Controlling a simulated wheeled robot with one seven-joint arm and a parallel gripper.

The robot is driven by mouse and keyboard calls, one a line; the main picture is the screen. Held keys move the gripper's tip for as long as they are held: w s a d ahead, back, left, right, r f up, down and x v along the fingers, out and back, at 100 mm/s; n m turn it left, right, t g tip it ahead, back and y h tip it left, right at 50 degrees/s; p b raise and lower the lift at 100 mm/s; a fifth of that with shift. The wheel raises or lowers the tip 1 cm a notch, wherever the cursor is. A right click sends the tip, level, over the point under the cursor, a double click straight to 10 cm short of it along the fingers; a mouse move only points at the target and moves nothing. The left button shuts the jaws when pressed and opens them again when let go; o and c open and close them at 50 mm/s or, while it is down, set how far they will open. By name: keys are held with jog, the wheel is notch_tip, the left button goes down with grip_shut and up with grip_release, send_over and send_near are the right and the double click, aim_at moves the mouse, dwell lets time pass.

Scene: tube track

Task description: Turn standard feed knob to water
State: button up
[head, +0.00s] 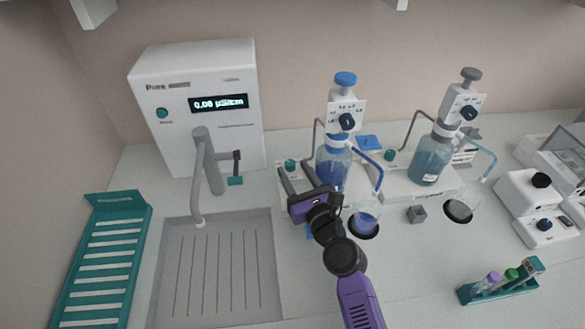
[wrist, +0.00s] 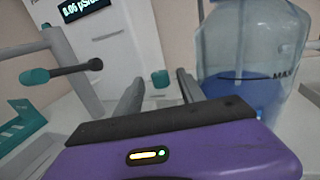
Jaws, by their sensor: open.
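A small teal knob (head: 290,165) stands on the white base of the blue-liquid bottle. In the wrist view the teal knob (wrist: 160,79) shows between my two fingers, around the level of their tips; I cannot tell whether either finger touches it. No label is readable, so I cannot tell its setting or whether it is the standard feed knob. A second teal knob (head: 390,155) is on the right-hand base. My gripper (head: 295,166) is open with nothing held, left of the blue bottle (head: 332,168).
The bottle (wrist: 240,60) stands close to the right of my fingers. The water unit (head: 195,110), its tap (head: 207,165) with a dark lever, and a sink (head: 220,270) are to the left. A beaker (head: 365,222) is right of my wrist.

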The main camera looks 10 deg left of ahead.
jog(key=shift+x, duration=0.9)
jog(key=shift+c, duration=0.3)
grip_shut()
